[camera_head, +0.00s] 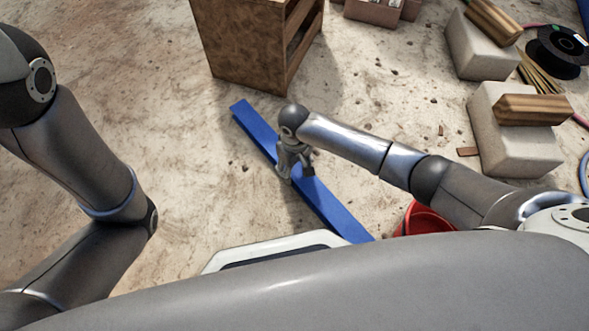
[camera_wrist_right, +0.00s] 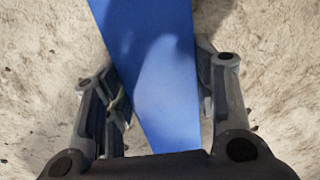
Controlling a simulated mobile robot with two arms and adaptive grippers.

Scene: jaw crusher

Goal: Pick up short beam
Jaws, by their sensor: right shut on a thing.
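The short beam (camera_head: 331,209) is a long, flat, blue bar. In the head view it runs diagonally from upper left to lower right, low over or on the dusty floor; I cannot tell if it is lifted. My right gripper (camera_head: 293,172) points down at the beam near its middle and is shut on it. In the right wrist view the blue beam (camera_wrist_right: 160,75) passes between the two fingers of my right gripper (camera_wrist_right: 165,100), one finger on each side. My left arm shows at the left, but its gripper is out of view.
A brown wooden cabinet (camera_head: 240,45) stands beyond the beam's far end. A red bucket (camera_head: 425,221) is right of its near end. Pale blocks (camera_head: 505,145) with wood pieces and a black spool (camera_head: 556,52) are at the right. The floor left of the beam is clear.

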